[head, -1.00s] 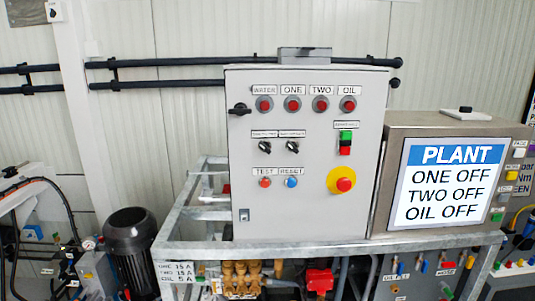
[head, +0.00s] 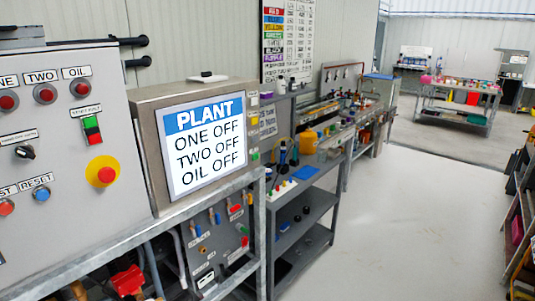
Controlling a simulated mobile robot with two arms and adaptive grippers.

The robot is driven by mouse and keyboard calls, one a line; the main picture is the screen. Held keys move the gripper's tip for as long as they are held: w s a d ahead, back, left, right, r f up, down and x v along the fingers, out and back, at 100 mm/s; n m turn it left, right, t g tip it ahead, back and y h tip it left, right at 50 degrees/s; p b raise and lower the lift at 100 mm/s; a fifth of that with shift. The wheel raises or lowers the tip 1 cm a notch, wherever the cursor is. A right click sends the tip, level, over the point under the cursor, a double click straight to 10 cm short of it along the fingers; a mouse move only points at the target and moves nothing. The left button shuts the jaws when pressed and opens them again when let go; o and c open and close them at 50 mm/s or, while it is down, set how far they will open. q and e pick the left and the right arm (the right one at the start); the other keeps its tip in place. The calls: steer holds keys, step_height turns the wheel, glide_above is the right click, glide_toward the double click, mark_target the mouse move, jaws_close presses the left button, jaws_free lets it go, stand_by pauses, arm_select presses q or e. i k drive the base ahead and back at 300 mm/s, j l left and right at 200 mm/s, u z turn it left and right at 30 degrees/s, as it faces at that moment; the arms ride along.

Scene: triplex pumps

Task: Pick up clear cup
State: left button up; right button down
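I cannot make out a clear cup in the head view. Small items stand on the distant bench (head: 462,85) and along the long workbench (head: 335,128), but they are too small to tell apart. Neither of my grippers shows in the view.
A grey control panel (head: 62,125) with buttons and a PLANT screen (head: 205,145) stand close at the left on a metal frame. A grey shelf unit (head: 300,200) adjoins them. Open pale floor (head: 400,220) runs toward the back. Shelving (head: 520,215) lines the right edge.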

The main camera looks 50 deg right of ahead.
mark_target(322, 158)
steer(key=z, duration=1.95)
steer(key=i+u, duration=0.1)
steer(key=u, duration=0.35)
steer(key=i+l+u, duration=0.1)
steer(key=u, duration=0.35)
steer(key=i+l+u, duration=0.35)
steer(key=l, duration=0.3)
steer(key=i+l+u, duration=0.15)
steer(key=l, duration=0.25)
steer(key=i+l+u, duration=0.2)
steer(key=l, duration=0.2)
steer(key=i+l+u, duration=0.15)
steer(key=l, duration=0.25)
